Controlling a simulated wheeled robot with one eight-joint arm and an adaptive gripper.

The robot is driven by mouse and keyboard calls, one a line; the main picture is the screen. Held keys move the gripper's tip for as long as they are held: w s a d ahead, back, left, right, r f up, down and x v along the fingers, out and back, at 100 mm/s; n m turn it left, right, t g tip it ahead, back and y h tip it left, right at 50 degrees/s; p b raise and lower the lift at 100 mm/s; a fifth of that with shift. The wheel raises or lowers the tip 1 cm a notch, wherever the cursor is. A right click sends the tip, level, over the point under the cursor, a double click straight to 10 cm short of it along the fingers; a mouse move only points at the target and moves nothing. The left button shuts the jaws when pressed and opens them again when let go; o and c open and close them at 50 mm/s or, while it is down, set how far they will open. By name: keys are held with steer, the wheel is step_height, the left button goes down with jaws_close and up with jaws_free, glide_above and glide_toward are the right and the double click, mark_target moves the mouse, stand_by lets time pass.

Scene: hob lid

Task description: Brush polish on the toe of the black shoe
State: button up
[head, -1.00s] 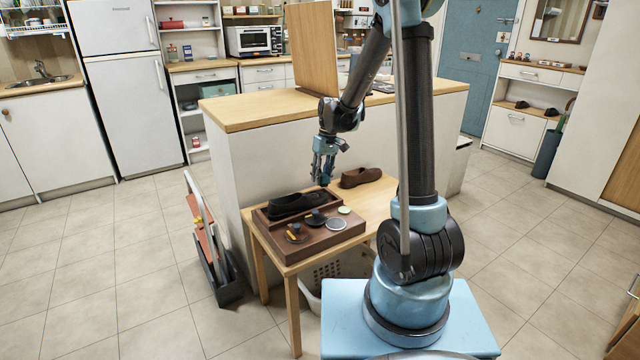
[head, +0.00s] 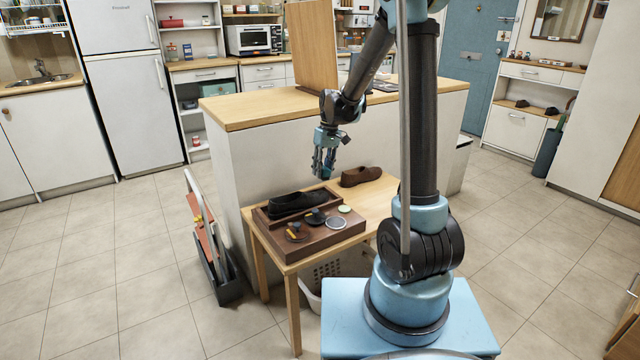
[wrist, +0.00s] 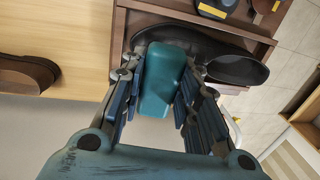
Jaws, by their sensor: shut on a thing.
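The black shoe (head: 290,204) lies in a shallow wooden tray on the small table. In the wrist view the shoe (wrist: 238,70) lies beyond my fingers, with its opening to the right and its other end partly behind the held thing. My gripper (head: 324,172) hangs above the table, near the shoe's right end. Its blue fingers are shut on a teal block (wrist: 163,80) with rounded corners, which looks like a brush back. Bristles do not show. Whether the block touches the shoe is not clear, but it looks raised above it.
A dark wooden box (head: 314,243) in front of the shoe carries round black-and-yellow pieces (head: 297,232) and a round tin (head: 336,223). A brown shoe (head: 360,176) stands at the table's back right. A counter (head: 225,118) with a white side rises behind the table.

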steer(key=shift+f, duration=0.1)
glide_above(318, 194)
steer(key=shift+w+d+f, duration=0.1)
steer(key=shift+d+f, duration=0.05)
steer(key=shift+f, duration=0.65)
steer(key=shift+w+d+f, duration=0.1)
steer(key=shift+d+f, duration=0.05)
steer(key=shift+f, duration=0.6)
steer(key=shift+w+d+f, duration=0.1)
steer(key=shift+d+f, duration=0.05)
steer(key=shift+f, duration=0.65)
steer(key=shift+s+a+f, duration=0.15)
steer(key=shift+f, duration=0.8)
steer(key=shift+w+d, duration=0.5)
steer(key=shift+d, duration=0.25)
steer(key=shift+s+a, duration=0.5)
steer(key=shift+a, duration=0.25)
steer(key=shift+w+d+f, duration=0.2)
steer(key=shift+w+d, duration=0.3)
steer(key=shift+d, duration=0.25)
steer(key=shift+s+a+r, duration=0.25)
steer(key=shift+s+a, duration=0.2)
steer(key=shift+a, duration=0.3)
stand_by(1.6)
